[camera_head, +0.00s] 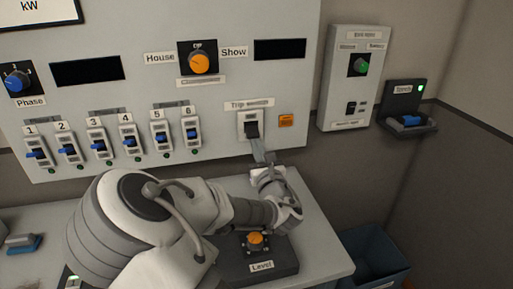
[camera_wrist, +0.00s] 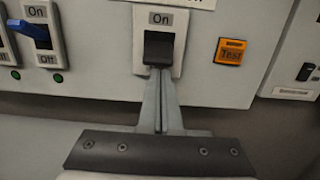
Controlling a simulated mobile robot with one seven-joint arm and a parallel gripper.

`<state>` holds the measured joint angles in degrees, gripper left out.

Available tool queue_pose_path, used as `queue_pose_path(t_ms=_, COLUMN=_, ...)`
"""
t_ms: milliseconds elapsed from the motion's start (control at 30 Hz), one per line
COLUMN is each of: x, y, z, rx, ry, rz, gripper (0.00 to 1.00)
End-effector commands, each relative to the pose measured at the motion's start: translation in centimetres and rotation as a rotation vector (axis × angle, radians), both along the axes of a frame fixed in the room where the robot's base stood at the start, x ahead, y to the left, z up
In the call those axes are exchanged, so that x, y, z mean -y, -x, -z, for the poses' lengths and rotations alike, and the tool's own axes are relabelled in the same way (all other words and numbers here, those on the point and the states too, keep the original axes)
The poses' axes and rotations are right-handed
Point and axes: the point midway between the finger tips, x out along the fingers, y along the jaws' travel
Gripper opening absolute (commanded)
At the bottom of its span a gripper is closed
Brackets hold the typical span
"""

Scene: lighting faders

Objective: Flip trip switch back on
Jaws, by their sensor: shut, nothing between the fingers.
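The trip switch is a black rocker (camera_head: 251,129) on a white plate below the "Trip" label on the wall panel. In the wrist view, the black rocker (camera_wrist: 159,47) sits under the word "On", and its lower part is hidden by my fingers. My gripper (camera_head: 258,148) is shut and empty, with its fingertips just at the rocker's lower edge. In the wrist view the fingertips (camera_wrist: 160,72) point up at the rocker's bottom. I cannot tell whether they touch it.
An orange "Test" button (camera_wrist: 230,52) is right of the switch. Several numbered blue-lever switches (camera_head: 192,134) are to the left. Below is a counter with a black "Level" box (camera_head: 262,266) and orange knob. A blue bin (camera_head: 375,262) stands at right.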

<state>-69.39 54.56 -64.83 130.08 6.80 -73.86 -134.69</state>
Motion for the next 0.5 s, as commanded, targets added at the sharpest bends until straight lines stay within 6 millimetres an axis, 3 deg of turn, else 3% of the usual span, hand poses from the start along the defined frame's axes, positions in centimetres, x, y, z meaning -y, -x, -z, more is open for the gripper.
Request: queue_pose_path(t_ms=500, x=0.08, y=0.20, z=-0.43, rx=-0.052, ry=0.016, rz=0.000, gripper=0.00)
